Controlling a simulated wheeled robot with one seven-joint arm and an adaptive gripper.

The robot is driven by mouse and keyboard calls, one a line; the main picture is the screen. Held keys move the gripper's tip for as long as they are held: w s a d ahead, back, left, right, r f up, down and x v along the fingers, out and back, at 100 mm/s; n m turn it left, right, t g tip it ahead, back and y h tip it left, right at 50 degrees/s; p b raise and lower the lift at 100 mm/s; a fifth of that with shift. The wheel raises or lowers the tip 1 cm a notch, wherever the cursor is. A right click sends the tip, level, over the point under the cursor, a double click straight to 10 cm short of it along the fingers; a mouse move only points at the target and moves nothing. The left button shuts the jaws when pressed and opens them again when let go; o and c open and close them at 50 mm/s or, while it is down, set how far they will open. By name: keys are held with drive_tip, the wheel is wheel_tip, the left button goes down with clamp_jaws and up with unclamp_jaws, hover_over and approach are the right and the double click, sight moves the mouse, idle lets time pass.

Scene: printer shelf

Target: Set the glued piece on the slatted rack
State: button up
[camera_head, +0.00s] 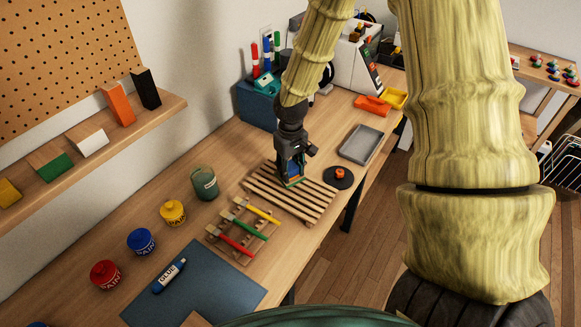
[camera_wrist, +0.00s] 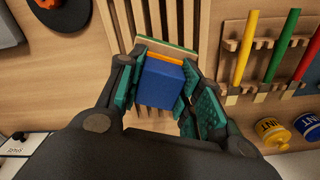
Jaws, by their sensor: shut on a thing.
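My gripper (camera_head: 291,172) points down over the slatted rack (camera_head: 312,207), shut on the glued piece (camera_head: 295,169). In the wrist view the glued piece (camera_wrist: 163,82) shows a blue block, a thin orange layer and a flat wood-and-green plate at its far end. The fingers (camera_wrist: 158,92) press on both sides of the blue block. The pale wooden slats (camera_wrist: 188,18) show behind and beside the piece. The piece is low over the rack's upper left part; I cannot tell whether its underside touches the slats.
A brush rack (camera_head: 243,232) with coloured brushes stands to the lower left of the slatted rack. A black disc with an orange knob (camera_head: 339,176) and a grey tray (camera_head: 361,144) lie to the right. A green jar (camera_head: 205,183) is on the left. The rack's lower right slats are bare.

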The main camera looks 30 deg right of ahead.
drive_tip(key=shift+f+b, duration=0.75)
drive_tip(key=shift+f, duration=1.35)
drive_tip(key=o, duration=1.1)
drive_tip(key=shift+r, duration=0.1)
drive_tip(key=shift+r, duration=5.95)
